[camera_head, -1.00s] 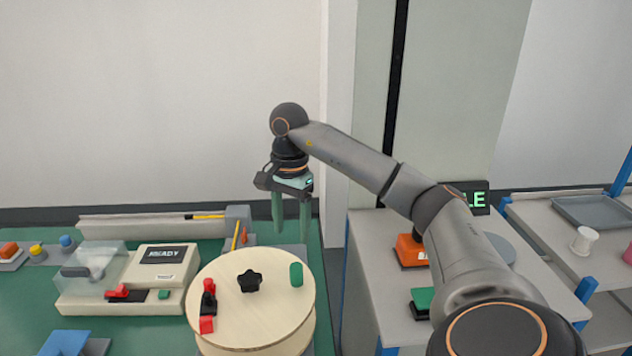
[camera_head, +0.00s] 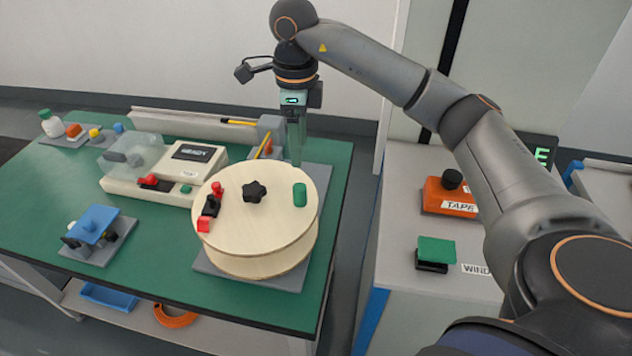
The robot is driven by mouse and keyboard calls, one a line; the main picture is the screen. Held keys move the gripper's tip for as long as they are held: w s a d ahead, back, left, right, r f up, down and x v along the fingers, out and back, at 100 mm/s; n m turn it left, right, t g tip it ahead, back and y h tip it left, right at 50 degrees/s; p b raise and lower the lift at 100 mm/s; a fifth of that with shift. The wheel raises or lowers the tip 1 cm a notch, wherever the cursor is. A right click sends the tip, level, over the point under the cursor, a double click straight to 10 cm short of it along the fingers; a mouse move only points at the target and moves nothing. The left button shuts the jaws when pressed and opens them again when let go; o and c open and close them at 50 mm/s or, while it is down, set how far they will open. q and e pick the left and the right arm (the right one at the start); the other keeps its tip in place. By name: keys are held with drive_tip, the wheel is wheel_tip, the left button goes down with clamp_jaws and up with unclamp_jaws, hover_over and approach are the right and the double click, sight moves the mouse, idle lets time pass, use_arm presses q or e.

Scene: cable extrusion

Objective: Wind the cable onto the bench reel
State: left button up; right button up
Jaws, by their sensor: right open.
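The bench reel (camera_head: 262,222) is a drum with pale wooden discs on a grey plate at the right end of the green bench. Its top carries a black star knob (camera_head: 255,191), an upright green handle (camera_head: 299,194) and a black and red clamp (camera_head: 210,205). My right gripper (camera_head: 297,160) points down just behind the reel near the green handle, open and empty. It looks apart from the handle, though the depth is hard to judge. An orange coil (camera_head: 175,315), perhaps cable, lies on the shelf under the bench. My left gripper is out of view.
A machine (camera_head: 178,172) with a display and clear cover stands left of the reel. A blue-topped fixture (camera_head: 95,226) sits at the front left. A side table holds an orange tape block (camera_head: 449,198) and a green-topped block (camera_head: 436,251). Green bench is bare between the fixture and reel.

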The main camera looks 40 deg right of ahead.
sight(301, 187)
wheel_tip(301, 187, down, 12)
drive_tip(key=shift+a+f+p, duration=0.1)
drive_tip(key=shift+f+p, duration=0.15)
drive_tip(key=shift+p, duration=0.2)
drive_tip(key=shift+c, duration=0.2)
clamp_jaws()
idle(0.4)
idle(0.9)
